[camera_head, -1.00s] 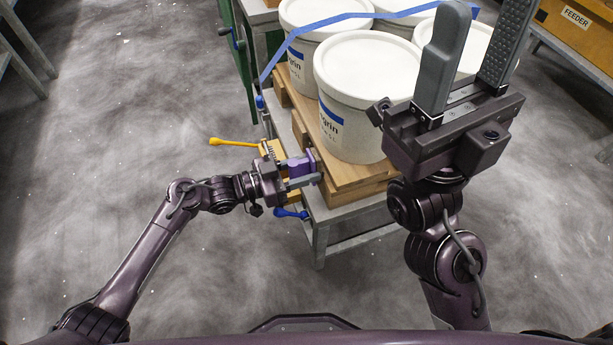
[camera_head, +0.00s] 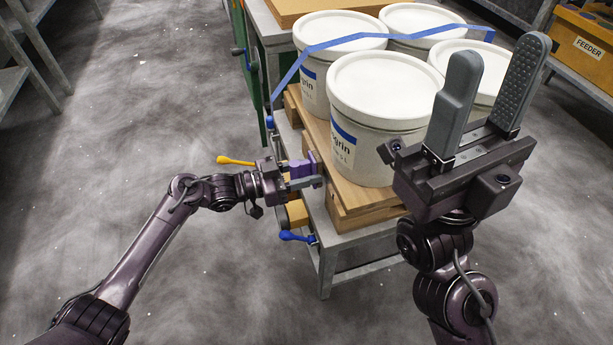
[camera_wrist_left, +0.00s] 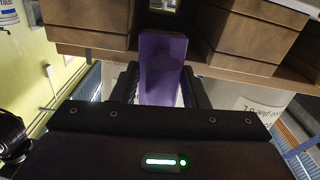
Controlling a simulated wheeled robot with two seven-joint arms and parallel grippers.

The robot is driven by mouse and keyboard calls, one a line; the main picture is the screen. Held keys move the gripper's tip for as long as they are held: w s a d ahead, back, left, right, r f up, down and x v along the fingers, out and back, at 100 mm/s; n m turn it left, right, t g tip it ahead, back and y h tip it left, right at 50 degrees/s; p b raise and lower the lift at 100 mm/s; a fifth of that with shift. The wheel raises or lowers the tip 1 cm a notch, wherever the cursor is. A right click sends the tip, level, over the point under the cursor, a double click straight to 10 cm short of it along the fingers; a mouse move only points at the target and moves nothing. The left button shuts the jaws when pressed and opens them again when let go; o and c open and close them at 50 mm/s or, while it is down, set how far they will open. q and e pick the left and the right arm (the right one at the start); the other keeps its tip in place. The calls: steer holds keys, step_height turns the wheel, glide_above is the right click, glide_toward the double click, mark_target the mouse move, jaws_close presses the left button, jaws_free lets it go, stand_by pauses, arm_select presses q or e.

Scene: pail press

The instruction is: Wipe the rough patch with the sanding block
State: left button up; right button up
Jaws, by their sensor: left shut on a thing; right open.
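My left gripper (camera_head: 302,176) is shut on the purple sanding block (camera_head: 298,168) at the near left edge of the wooden pallet. In the left wrist view the purple block (camera_wrist_left: 162,68) stands between the two dark fingers, with its far end close to the brown wooden blocks of the pallet. I cannot tell whether it touches the wood. My right gripper (camera_head: 498,90) is open and empty, fingers pointing up, in front of the pails at the right. I cannot make out the rough patch; the block and gripper may hide it.
White lidded pails (camera_head: 385,90) stand on the pallet (camera_head: 362,196), with a blue strap (camera_head: 345,40) across them. The pallet rests on a grey metal stand (camera_head: 345,240). Yellow (camera_head: 236,161) and blue (camera_head: 294,236) handles stick out on its left. An orange FEEDER bin (camera_head: 585,45) sits at the right.

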mark_target(333, 196)
arm_select(q)
steer(key=shift+s+d+r+p, duration=0.15)
steer(key=shift+s+p, duration=0.3)
steer(key=shift+p, duration=0.05)
steer(key=shift+s+d+r+p, duration=0.1)
steer(key=shift+s+d+p, duration=0.05)
steer(key=shift+s+p, duration=0.3)
steer(key=shift+s+d+f+p, duration=0.1)
steer(key=shift+s+d+p, duration=0.15)
steer(key=shift+s+p, duration=0.25)
steer(key=shift+s+d+f+p, duration=0.1)
steer(key=shift+s+d+p, duration=0.2)
steer(key=shift+s, duration=0.25)
steer(key=shift+s+d+r+p, duration=0.1)
steer(key=shift+s+d+p, duration=0.05)
steer(key=shift+s+p, duration=0.4)
steer(key=shift+s+d+r+p, duration=0.1)
steer(key=shift+s+p, duration=0.3)
steer(key=shift+s, duration=0.1)
steer(key=shift+s+d+f+p, duration=0.15)
steer(key=shift+s+d+p, duration=0.1)
steer(key=shift+s+p, duration=0.4)
steer(key=shift+s, duration=0.15)
steer(key=shift+a, duration=0.1)
steer(key=shift+s+a, duration=0.15)
steer(key=shift+a, duration=0.4)
steer(key=shift+p+v, duration=0.65)
steer(key=shift+v, duration=1.8)
steer(key=shift+a, duration=0.1)
